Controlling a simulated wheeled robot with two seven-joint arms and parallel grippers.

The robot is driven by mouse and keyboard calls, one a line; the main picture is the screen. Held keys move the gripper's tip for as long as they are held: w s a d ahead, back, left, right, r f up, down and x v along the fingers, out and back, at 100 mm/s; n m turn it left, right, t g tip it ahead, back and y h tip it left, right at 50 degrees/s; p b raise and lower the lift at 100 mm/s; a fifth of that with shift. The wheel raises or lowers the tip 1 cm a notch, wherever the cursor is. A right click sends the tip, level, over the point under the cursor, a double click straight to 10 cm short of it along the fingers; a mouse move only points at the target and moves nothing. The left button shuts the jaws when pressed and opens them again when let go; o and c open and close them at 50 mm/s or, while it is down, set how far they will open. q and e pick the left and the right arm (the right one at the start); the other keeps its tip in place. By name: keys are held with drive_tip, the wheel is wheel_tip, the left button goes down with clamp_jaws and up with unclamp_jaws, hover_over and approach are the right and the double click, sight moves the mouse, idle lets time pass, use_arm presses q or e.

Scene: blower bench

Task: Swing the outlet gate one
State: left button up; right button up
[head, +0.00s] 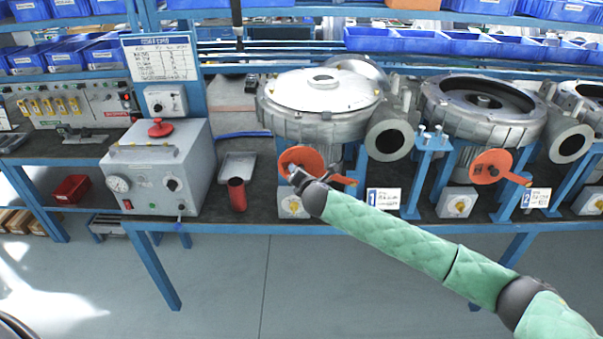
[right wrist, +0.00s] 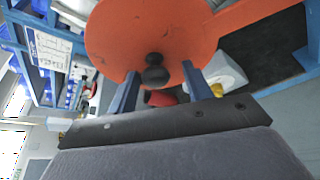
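The orange gate disc one (head: 303,158) stands at the front of the first blower (head: 322,92), left of its round outlet (head: 388,137), whose dark mouth is uncovered. An orange arm (head: 343,181) reaches right from the disc, partly behind my right arm. My right gripper (head: 294,174) is in front of the disc. In the right wrist view, the disc (right wrist: 145,35) fills the top and has a black knob (right wrist: 155,72). The gripper's two fingers (right wrist: 160,88) are apart, one on each side of the knob, with gaps visible. My left gripper is out of view.
A second blower (head: 484,108) with its own orange disc (head: 491,166) stands to the right. A grey box with gauge (head: 158,170), a red cup (head: 237,194) and a metal tray (head: 238,166) are left. Number plate 1 (head: 383,198) stands behind my right arm.

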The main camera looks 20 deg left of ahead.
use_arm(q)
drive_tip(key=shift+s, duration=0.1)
use_arm(e)
drive_tip(key=shift+r, duration=0.15)
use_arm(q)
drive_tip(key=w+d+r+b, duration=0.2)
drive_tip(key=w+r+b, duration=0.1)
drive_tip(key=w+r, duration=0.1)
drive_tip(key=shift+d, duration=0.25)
use_arm(e)
drive_tip(key=v, duration=0.7)
drive_tip(key=shift+s+d, duration=0.2)
drive_tip(key=shift+s, duration=0.05)
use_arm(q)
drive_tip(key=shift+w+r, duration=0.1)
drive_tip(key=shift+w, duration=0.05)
